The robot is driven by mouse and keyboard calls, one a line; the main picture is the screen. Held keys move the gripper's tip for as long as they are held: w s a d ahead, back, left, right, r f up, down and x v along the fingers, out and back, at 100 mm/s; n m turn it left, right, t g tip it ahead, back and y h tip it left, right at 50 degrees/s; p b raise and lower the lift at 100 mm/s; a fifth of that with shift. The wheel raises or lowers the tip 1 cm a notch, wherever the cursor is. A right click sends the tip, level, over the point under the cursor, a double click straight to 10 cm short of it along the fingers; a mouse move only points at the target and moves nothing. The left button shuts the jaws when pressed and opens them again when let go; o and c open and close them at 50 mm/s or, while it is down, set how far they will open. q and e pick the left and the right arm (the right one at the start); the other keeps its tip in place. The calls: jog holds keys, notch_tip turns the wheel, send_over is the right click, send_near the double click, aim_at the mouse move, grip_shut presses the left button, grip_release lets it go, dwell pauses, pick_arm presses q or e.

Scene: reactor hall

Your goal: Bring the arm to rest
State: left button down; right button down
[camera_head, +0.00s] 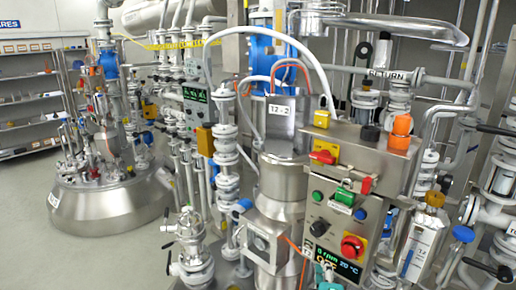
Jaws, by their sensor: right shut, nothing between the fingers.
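My right gripper (326,273) shows only in small part at the bottom edge, right of the middle, just below the display of a steel control box (336,215). It is shut and empty. Most of it and its arm are cut off by the frame. I cannot tell how far it is from the box. My left gripper is not in view.
The box carries a red emergency button (353,247), several switches and a display reading 0 rpm and 20 °C. A steel column (283,180), pipes and valves crowd around it. A domed steel vessel (110,205) stands at left. Grey floor (60,265) is clear at lower left.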

jog(key=s+d+f+m+g+y, duration=0.1)
jog(key=s+f+m+g, duration=0.35)
jog(key=s, duration=0.55)
jog(key=s+f+m+g+y, duration=0.1)
jog(key=s+f+m+g, duration=0.4)
jog(key=s, duration=0.5)
jog(key=s+d+f+m+g+y, duration=0.1)
jog(key=s+f+m+g, duration=0.25)
jog(key=s+f, duration=0.75)
jog(key=f, duration=1)
jog(key=s+f, duration=0.2)
jog(key=f, duration=1.1)
jog(key=s+d+f+g, duration=0.1)
jog(key=s+d+f, duration=0.1)
jog(key=s+f, duration=1.2)
jog(key=shift+s+d+f+g, duration=0.2)
jog(key=shift+s+d+g, duration=0.15)
jog(key=shift+s, duration=0.55)
